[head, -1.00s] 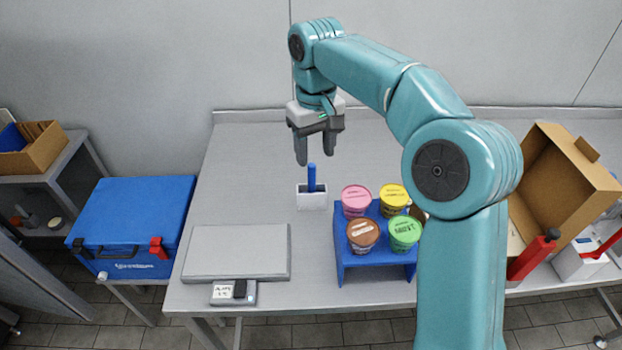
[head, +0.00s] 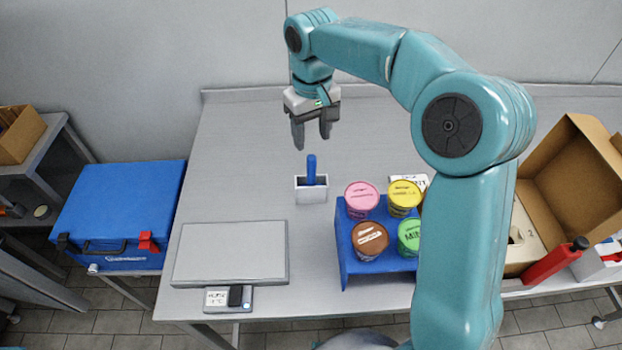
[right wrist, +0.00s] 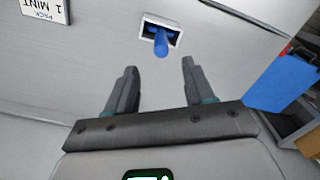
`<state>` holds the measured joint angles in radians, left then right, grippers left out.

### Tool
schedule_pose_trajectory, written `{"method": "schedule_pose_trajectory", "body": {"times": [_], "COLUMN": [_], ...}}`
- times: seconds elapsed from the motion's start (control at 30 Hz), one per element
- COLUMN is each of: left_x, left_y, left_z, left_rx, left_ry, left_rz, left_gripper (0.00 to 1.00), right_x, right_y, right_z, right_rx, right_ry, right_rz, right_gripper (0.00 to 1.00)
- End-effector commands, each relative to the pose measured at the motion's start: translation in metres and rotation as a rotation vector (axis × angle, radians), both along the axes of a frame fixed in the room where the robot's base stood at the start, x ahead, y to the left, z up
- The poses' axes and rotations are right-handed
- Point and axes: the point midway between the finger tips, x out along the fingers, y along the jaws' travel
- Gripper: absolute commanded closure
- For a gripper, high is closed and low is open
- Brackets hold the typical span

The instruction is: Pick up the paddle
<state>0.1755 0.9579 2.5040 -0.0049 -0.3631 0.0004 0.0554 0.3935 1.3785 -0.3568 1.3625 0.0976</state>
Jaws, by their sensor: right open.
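The paddle (head: 311,170) shows as a blue handle standing upright in a small white holder (head: 311,193) on the table. Its lower part is hidden inside the holder. In the right wrist view the blue paddle (right wrist: 161,42) sticks out of the white holder (right wrist: 174,26), beyond the fingertips and between their lines. My right gripper (head: 312,143) is open and empty. It hangs fingers down, a little above and behind the handle, apart from it. Its two fingers also show in the right wrist view (right wrist: 160,75). My left gripper is not in view.
A blue rack (head: 350,262) with several ice cream tubs stands right of the holder. A grey scale (head: 230,252) lies at the front left. A blue cooler (head: 118,212) stands left of the table.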

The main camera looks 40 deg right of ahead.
Motion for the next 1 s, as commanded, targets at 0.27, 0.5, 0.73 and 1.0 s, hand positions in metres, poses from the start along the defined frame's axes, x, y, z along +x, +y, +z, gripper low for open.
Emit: {"method": "schedule_pose_trajectory", "body": {"times": [0.27, 0.5, 0.73, 1.0], "left_x": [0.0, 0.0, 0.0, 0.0], "left_y": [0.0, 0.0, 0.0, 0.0], "left_z": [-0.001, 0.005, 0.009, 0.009], "left_rx": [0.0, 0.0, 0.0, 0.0], "left_ry": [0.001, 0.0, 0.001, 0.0], "left_rz": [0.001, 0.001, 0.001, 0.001], "left_gripper": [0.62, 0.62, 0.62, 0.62], "right_x": [-0.002, 0.0, 0.003, 0.004], "right_y": [0.0, 0.0, -0.001, -0.001], "right_z": [-0.05, -0.073, -0.105, -0.108], "right_rx": [-0.001, 0.0, -0.001, -0.001], "right_ry": [0.002, 0.005, 0.003, 0.0], "right_rz": [0.0, 0.0, 0.001, 0.0], "right_gripper": [0.47, 0.47, 0.47, 0.5]}}
